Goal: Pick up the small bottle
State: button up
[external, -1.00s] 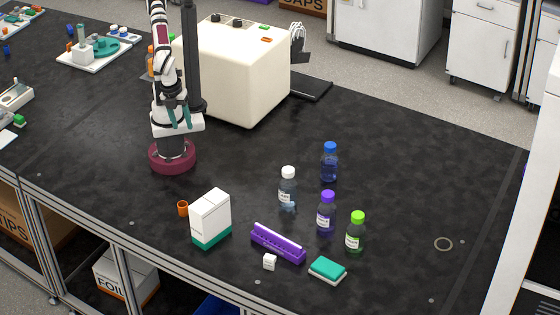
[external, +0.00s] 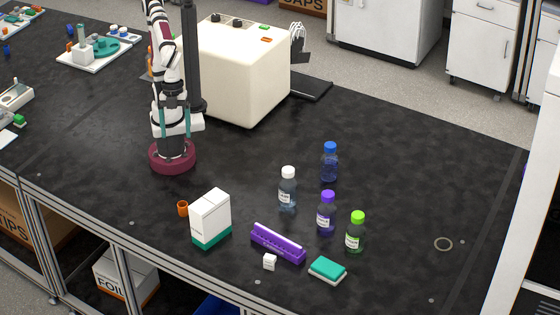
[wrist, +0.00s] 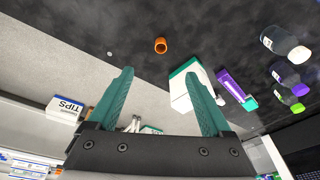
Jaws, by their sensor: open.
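Several lidded bottles stand upright on the black bench in the external view: a white-capped one (external: 288,192), a blue-capped one (external: 330,163), a purple-capped one (external: 326,214) and a green-capped one (external: 355,234). They are close in size; I cannot tell which is the small bottle. My gripper (external: 175,122) is folded close to my base, well left of them. In the wrist view, my gripper (wrist: 160,72) is open, its teal fingers apart with nothing between them. The white-capped (wrist: 285,42), purple-capped (wrist: 288,76) and green-capped (wrist: 288,98) bottles show at right there.
A large cream machine (external: 243,75) stands behind my arm. The bench right of the bottles is mostly clear.

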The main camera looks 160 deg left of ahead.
jog(key=w+a+n+t+y, duration=0.3)
jog(key=w+a+n+t, duration=0.35)
jog(key=w+a, duration=0.55)
jog(key=n+g+y, duration=0.3)
jog(key=n+y, duration=0.6)
send_over(284, 168)
jog(key=s+d, duration=0.1)
jog(key=d, duration=0.1)
jog(key=f, duration=1.3)
jog(key=shift+d, duration=0.2)
jog(key=shift+t, duration=0.25)
jog(key=x, duration=0.7)
jog(key=shift+w+a+f, duration=0.1)
jog(key=shift+a+f, duration=0.05)
jog(key=shift+a, duration=0.05)
grip_shut()
